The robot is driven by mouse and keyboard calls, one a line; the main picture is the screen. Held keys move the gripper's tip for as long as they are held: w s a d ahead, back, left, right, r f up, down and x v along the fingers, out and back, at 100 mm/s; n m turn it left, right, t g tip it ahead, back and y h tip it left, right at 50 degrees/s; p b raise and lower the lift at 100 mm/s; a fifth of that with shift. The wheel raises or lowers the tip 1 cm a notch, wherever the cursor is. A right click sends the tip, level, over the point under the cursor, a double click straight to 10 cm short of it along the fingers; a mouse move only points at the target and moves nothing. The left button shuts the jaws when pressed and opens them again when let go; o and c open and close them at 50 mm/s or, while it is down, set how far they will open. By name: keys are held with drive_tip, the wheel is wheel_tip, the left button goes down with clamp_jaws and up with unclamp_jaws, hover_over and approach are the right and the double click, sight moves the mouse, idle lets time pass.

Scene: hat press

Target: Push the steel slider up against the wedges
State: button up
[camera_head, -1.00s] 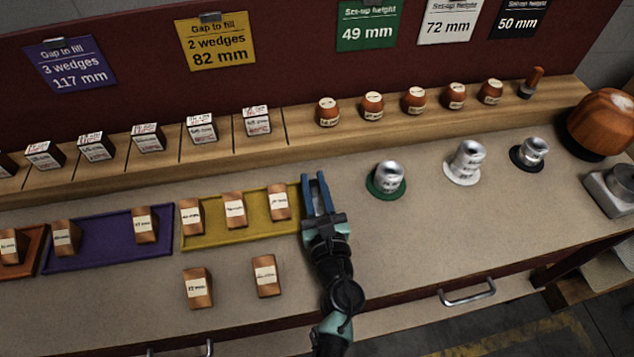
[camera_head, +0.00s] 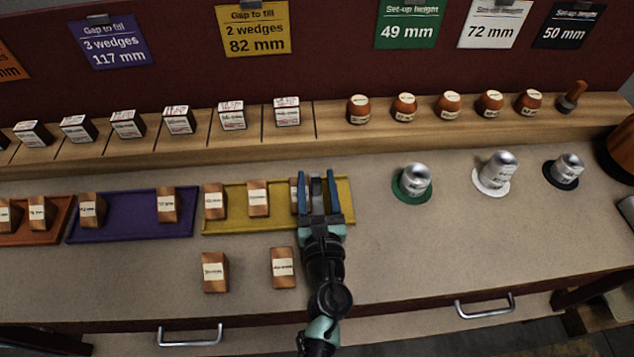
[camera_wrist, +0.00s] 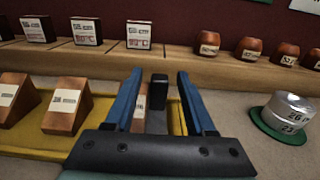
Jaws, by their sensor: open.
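The yellow tray (camera_head: 343,207) holds a row of copper-coloured wedges with white labels: a left wedge (camera_head: 214,202), a middle wedge (camera_head: 258,199) and a right wedge (camera_head: 295,196), partly hidden by my left finger. A dark grey upright block, which looks like the steel slider (camera_wrist: 158,92), stands right of that wedge; it also shows in the head view (camera_head: 316,192). My gripper (camera_head: 318,176) is open over the tray's right part, with blue fingers either side of the block. In the wrist view, part of the right wedge (camera_wrist: 139,118) shows between the fingers. I cannot tell whether slider and wedge touch.
Two loose wedges lie in front of the tray, one at left (camera_head: 215,272) and one at right (camera_head: 283,268). A purple tray (camera_head: 130,222) is to the left. A green disc with a metal cylinder (camera_head: 415,180) is to the right. A wooden shelf (camera_head: 335,122) runs behind.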

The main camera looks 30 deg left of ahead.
drive_tip(key=b+v, duration=0.1)
drive_tip(key=v, duration=1.2)
